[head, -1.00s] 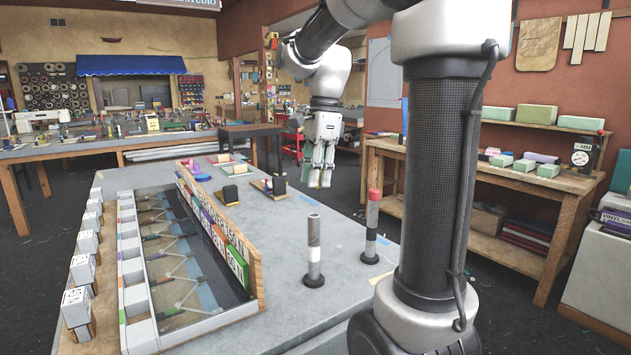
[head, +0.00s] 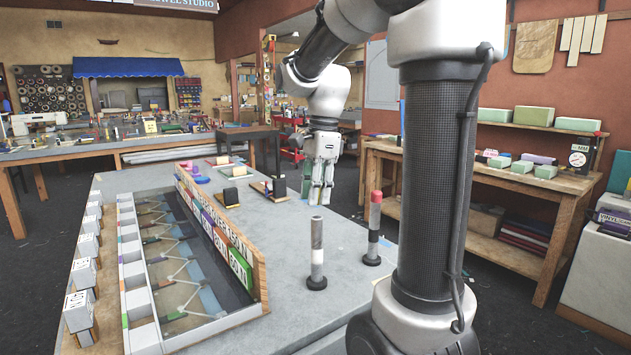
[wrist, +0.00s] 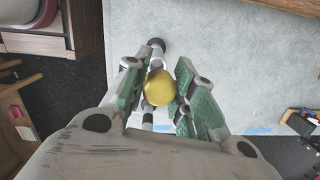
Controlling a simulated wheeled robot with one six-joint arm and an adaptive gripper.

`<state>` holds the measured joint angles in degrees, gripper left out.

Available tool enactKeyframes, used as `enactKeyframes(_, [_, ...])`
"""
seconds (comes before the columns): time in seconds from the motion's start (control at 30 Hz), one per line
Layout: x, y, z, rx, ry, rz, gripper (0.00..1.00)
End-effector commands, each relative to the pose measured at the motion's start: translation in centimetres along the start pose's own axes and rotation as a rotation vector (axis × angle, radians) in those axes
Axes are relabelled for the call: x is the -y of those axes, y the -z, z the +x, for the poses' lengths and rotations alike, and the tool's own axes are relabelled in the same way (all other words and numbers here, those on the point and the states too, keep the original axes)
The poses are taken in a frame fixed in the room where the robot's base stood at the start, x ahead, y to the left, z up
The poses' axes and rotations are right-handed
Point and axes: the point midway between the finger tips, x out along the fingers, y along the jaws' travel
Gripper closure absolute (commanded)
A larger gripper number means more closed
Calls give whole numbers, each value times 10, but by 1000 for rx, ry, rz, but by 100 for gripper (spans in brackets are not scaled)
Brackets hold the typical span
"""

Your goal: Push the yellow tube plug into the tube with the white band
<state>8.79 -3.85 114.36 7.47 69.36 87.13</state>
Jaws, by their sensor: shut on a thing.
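My gripper (wrist: 160,90) is shut on the yellow plug (wrist: 159,88), whose round top shows between the green-padded fingers in the wrist view. In the head view my gripper (head: 319,200) points down, with its tips just above the top of the upright grey tube with the white band (head: 317,242) in the picture; the depth gap is hard to judge. The yellow plug cannot be made out there. In the wrist view a tube with a black foot (wrist: 156,44) shows partly behind the plug; I cannot tell for certain which tube it is.
A second upright tube with a black band and red top (head: 375,222) stands right of the white-banded one. A long divided bin with a wooden side (head: 255,275) lies to the left on the grey table (head: 285,325). Small black items on boards (head: 228,196) stand farther back.

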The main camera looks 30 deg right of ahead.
Motion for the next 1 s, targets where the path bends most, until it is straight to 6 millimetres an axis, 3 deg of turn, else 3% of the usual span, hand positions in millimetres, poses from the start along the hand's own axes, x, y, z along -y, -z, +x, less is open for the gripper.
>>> enactKeyframes(0.3, [0, 2, 19, 0, 0, 0, 87])
enactKeyframes(1.0, [0, 2, 20, 0, 0, 0, 87])
